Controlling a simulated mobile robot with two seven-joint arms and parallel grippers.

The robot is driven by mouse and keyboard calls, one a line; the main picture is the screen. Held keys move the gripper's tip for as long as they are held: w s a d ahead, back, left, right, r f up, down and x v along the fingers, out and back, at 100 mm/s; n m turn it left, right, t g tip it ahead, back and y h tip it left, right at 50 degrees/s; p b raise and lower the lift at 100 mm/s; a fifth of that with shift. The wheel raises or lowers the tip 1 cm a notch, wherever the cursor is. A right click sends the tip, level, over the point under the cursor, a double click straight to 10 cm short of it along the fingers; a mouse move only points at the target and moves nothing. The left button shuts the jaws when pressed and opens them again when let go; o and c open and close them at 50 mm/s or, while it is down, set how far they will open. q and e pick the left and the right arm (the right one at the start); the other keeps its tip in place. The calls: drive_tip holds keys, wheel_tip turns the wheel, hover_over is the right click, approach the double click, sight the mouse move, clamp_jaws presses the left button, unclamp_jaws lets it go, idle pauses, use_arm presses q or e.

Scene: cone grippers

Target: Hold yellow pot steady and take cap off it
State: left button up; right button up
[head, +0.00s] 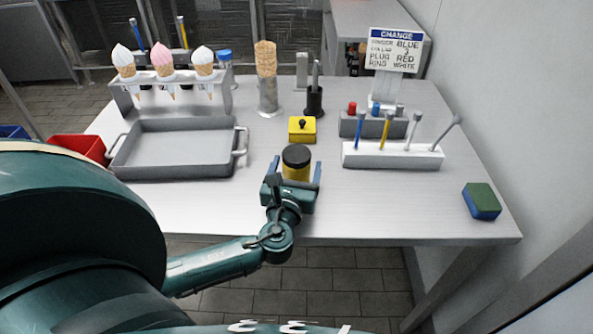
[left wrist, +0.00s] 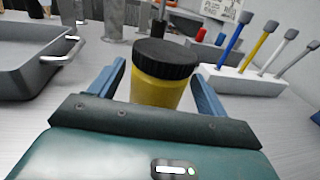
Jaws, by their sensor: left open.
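The yellow pot (head: 296,172) stands upright on the table with its black cap (head: 296,155) on top. In the left wrist view the pot (left wrist: 158,94) and its ribbed black cap (left wrist: 166,58) are close in front of me. My left gripper (head: 296,173) is open, with one blue finger on each side of the pot. In the left wrist view its fingers (left wrist: 160,88) show gaps to the pot on both sides. My right gripper is in neither view.
A grey tray (head: 180,172) lies to the left, with a cone rack (head: 174,92) behind it. A yellow box with a black knob (head: 302,130) stands behind the pot. A white tool holder (head: 392,156) is to the right. A green and blue sponge (head: 482,201) lies near the right edge.

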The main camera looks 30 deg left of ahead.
use_arm(q)
drive_tip(key=shift+x, duration=1.5)
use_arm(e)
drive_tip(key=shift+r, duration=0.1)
use_arm(q)
drive_tip(key=shift+c, duration=0.4)
drive_tip(key=c, duration=1.1)
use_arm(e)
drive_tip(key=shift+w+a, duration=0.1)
